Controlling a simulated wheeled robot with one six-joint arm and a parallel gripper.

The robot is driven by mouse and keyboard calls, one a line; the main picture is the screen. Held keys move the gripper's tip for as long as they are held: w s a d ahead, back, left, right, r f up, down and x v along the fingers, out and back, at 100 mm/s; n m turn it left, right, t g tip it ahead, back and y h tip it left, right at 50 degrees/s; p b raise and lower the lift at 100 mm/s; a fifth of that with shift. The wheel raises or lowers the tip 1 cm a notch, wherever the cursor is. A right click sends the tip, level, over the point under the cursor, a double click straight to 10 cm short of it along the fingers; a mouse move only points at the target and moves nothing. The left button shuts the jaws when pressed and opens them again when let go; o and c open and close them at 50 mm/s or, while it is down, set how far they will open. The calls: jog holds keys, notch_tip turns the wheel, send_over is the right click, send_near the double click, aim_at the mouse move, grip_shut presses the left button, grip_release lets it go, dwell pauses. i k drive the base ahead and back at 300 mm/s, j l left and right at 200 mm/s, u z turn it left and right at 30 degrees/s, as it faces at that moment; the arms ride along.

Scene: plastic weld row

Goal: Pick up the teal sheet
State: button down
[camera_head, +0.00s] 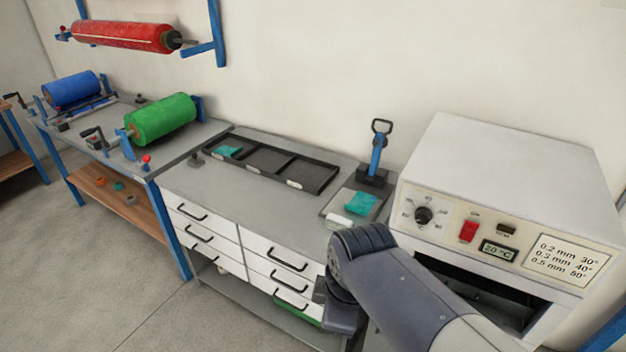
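A teal sheet (361,203) lies on a small grey plate (337,211) in front of a blue-handled lever tool (377,157), on the grey bench top. A second teal sheet (229,151) lies in the left compartment of a black three-part tray (309,187); the tray's other two compartments look empty. My arm reaches in from the bottom right and bends down in front of the bench drawers, nearer to me than the teal sheet on the plate. My gripper's fingers do not show, so I cannot see what they hold.
A white oven-like box (510,190) with a dial, a red switch and a 20 °C display stands right of the plate. Left are a green roll (160,119) and a blue roll (71,90); a red roll (122,36) hangs on the wall.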

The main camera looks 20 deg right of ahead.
aim_at(361, 203)
jog(key=i+j, duration=0.25)
jog(key=i, duration=0.2)
jog(key=i+j+z, duration=0.1)
jog(key=i+j, duration=0.2)
jog(key=i, duration=0.15)
jog(key=i+j+z, duration=0.1)
jog(key=i+j, duration=0.2)
jog(key=i, duration=0.15)
